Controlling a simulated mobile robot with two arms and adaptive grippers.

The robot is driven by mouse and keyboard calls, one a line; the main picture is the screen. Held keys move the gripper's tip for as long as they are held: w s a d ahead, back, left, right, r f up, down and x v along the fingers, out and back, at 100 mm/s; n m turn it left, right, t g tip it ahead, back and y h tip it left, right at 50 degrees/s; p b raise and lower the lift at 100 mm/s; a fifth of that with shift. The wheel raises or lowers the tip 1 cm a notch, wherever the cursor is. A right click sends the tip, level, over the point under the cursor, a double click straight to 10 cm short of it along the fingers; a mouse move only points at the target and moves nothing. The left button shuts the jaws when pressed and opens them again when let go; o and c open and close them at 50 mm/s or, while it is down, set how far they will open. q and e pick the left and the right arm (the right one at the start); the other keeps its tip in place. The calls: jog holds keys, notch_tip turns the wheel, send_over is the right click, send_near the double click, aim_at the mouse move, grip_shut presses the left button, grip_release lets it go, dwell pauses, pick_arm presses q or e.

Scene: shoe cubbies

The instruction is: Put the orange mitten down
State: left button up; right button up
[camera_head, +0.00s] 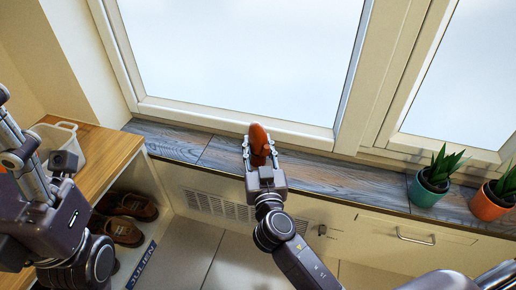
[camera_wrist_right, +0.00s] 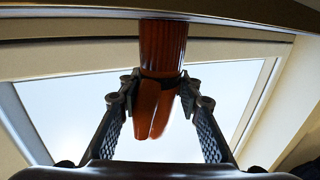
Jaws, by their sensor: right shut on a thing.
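The orange mitten (camera_head: 258,141) is in my right gripper (camera_head: 260,154), over the wooden window sill (camera_head: 335,172) in the head view. In the right wrist view the mitten (camera_wrist_right: 162,55) hangs between the two fingertips of my right gripper (camera_wrist_right: 160,82), its ribbed part at the top and its split end lower. The fingers are shut on it. I cannot tell whether the mitten touches the sill. My left gripper (camera_head: 60,165) is at the left, near the wooden cubby top; its jaws are too unclear to read.
A teal pot with a plant (camera_head: 428,190) and an orange pot with a plant (camera_head: 488,203) stand on the sill at the right. A white basket (camera_head: 62,140) sits on the wooden cubby unit (camera_head: 115,150). Brown shoes (camera_head: 127,206) are in the cubby. The sill between mitten and pots is clear.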

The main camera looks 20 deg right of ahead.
jog(key=shift+f, duration=0.2)
jog(key=o, duration=1.1)
jog(key=shift+r, duration=0.1)
jog(key=shift+r, duration=0.1)
